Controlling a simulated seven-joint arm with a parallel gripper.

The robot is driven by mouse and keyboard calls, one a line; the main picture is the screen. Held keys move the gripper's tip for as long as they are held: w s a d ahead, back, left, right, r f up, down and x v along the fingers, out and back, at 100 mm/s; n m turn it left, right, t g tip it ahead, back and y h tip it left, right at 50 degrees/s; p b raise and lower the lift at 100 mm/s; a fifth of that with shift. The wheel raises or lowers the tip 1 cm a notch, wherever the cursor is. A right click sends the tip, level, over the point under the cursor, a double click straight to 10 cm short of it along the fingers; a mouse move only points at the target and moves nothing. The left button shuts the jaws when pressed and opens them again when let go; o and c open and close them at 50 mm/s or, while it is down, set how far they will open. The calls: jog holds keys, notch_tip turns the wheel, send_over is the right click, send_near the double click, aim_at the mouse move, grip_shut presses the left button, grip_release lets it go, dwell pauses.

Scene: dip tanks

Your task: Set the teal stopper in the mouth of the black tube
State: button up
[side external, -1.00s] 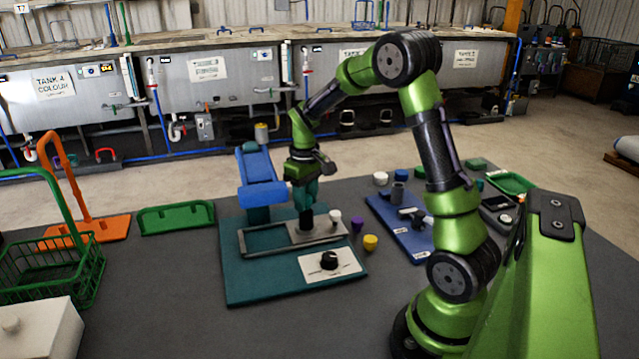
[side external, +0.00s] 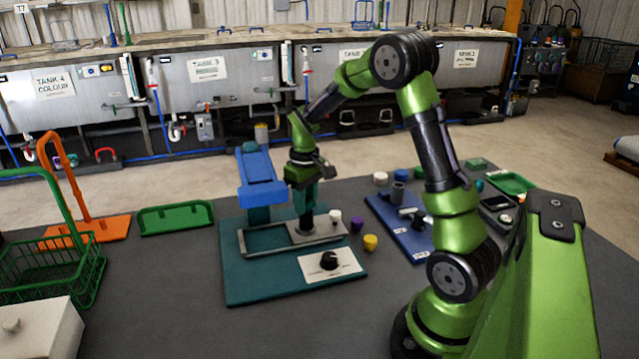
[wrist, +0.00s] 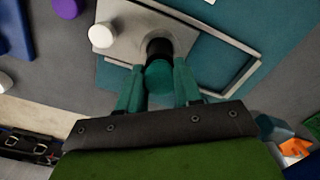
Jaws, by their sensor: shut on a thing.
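My gripper (side external: 305,209) points down over the steel plate of the teal fixture. In the wrist view, my gripper (wrist: 157,88) has its teal fingers shut on the teal stopper (wrist: 158,82). The black tube (side external: 306,226) stands upright on the plate, directly below the fingers. In the wrist view, the stopper overlaps the near side of the black tube (wrist: 160,48) and hides part of it. I cannot tell whether the stopper is inside the mouth or just above it. In the side view the stopper blends with the fingers.
A white cap (side external: 335,216) stands close beside the tube. Purple (side external: 357,225) and yellow (side external: 370,242) pieces lie to the right. A blue stand (side external: 262,192) rises behind left. A black knob (side external: 329,260) is on the fixture's front panel. A blue rack (side external: 400,233) is further right.

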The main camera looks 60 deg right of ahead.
jog(key=shift+f, duration=0.1)
jog(key=o, duration=1.6)
jog(key=shift+r, duration=4)
